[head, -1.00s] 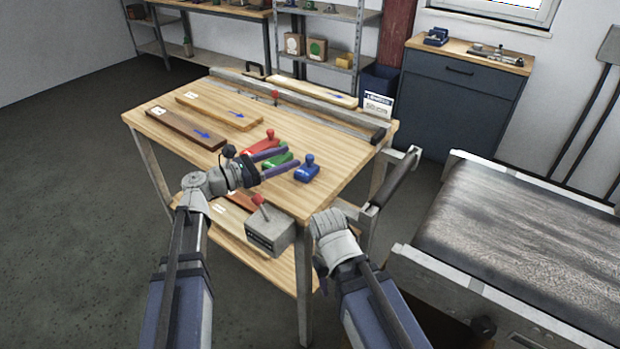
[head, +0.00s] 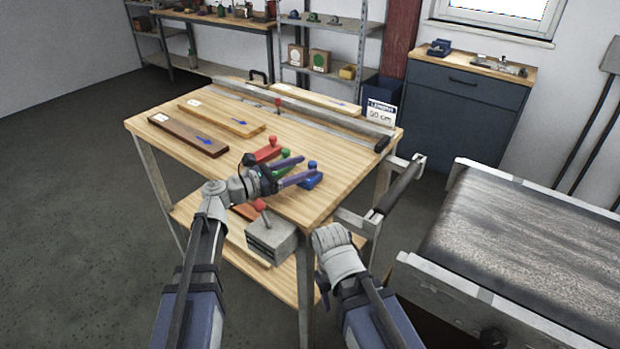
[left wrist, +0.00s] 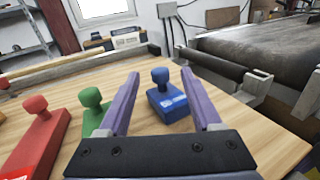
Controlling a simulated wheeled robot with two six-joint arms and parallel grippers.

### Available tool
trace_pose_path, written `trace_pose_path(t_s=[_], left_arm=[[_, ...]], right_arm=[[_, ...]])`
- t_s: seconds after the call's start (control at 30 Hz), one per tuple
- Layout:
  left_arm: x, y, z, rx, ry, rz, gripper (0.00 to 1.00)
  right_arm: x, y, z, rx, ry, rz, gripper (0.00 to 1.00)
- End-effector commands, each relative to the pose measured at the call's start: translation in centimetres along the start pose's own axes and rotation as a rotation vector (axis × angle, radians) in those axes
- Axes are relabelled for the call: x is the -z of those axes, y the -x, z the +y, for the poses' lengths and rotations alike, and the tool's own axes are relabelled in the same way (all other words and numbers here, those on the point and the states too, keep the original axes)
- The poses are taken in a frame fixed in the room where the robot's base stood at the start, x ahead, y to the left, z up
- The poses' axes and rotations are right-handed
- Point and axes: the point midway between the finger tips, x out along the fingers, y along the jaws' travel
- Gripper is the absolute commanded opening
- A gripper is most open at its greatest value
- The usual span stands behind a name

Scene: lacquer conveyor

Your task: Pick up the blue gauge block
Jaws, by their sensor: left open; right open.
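The blue gauge block (head: 311,179), a blue bar with a round knob, lies near the table's right front edge. In the left wrist view the block (left wrist: 168,106) stands just beyond and between my finger ends, nearer the right finger. My left gripper (head: 301,168) is open and empty over the table, its purple fingers pointing at the block and partly covering it in the head view. No touch can be made out.
A green block (left wrist: 95,115) is close to the left finger; a red block (left wrist: 38,135) lies left of it. Wooden boards (head: 190,136) and a long metal fence (head: 310,109) lie farther back. A roller (head: 398,188) and conveyor (head: 530,235) stand to the right.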

Motion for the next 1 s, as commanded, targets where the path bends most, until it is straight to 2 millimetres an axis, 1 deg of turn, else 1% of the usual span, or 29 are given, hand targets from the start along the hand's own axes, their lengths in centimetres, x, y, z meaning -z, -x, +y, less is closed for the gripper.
trace_pose_path(t_s=[0.03,0.1,0.23,0.3,0.5,1.0], left_arm=[[0.4,-0.8,0.0,0.004,0.000,0.000,0.66],[0.8,-1.9,0.1,0.003,0.000,0.000,0.66],[0.5,-3.6,0.1,0.003,0.000,0.000,0.66],[0.5,-4.0,0.1,0.001,0.000,0.000,0.66],[0.5,-4.0,0.0,0.001,0.000,0.000,0.65],[0.5,-3.9,0.0,0.001,0.000,0.000,0.09]], right_arm=[[0.0,-0.4,0.0,0.000,0.000,0.000,0.50],[0.0,-0.7,-0.1,0.000,0.000,0.000,0.50],[0.0,-0.5,-0.1,0.000,0.000,0.000,0.50],[0.0,-0.5,-0.1,0.000,0.000,0.000,0.50],[0.0,-0.5,-0.1,0.000,0.000,0.000,0.50],[0.0,-0.5,-0.1,0.000,0.000,0.000,0.50]])
